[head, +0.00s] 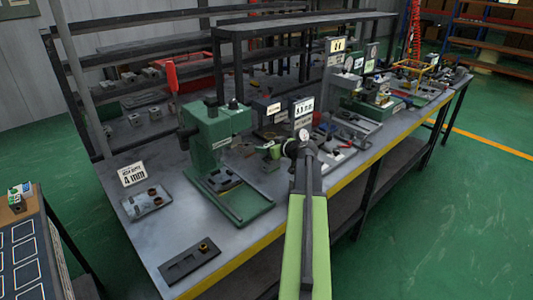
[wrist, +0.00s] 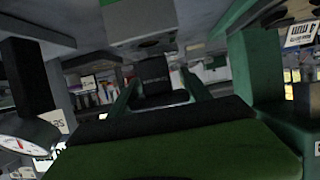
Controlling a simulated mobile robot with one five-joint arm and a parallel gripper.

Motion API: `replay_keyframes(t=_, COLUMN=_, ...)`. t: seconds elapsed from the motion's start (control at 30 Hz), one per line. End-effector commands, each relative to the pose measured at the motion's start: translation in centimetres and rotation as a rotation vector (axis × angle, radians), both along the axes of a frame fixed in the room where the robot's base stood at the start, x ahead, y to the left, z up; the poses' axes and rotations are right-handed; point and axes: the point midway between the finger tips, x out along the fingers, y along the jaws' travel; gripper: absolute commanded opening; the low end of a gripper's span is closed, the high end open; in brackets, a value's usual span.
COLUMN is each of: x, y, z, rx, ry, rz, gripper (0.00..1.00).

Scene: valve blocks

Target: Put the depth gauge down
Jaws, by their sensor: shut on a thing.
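My gripper (head: 279,151) is at the end of my lime green arm, above the bench and just right of the green press. It is shut on the depth gauge, whose round white dial (head: 304,134) shows in the head view at the arm's end. The fingertips and the gauge's lower part are too small to make out there. In the wrist view, a white dial with a red needle (wrist: 20,141) shows at the left edge, partly cut off. I cannot tell how the gauge sits in the jaws.
The green press (head: 214,138) stands left of my gripper. A black tray with a brass ring (head: 187,266) lies at the near bench corner. A plate with small parts (head: 145,202) lies by the "4 mm" sign (head: 132,174). Signs and tools crowd the bench behind my gripper.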

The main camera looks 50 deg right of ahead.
Motion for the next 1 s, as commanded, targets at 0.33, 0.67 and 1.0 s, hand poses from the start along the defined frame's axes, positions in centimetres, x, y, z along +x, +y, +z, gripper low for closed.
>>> replay_keyframes(t=0.33, x=0.0, y=0.0, z=-0.5, rx=0.000, ry=0.000, rz=0.000, gripper=0.02)
replay_keyframes(t=0.67, x=0.0, y=0.0, z=-0.5, rx=0.000, ry=0.000, rz=0.001, gripper=0.78)
replay_keyframes(t=1.0, x=-0.5, y=0.1, z=0.9, rx=0.000, ry=0.000, rz=-0.001, gripper=0.78)
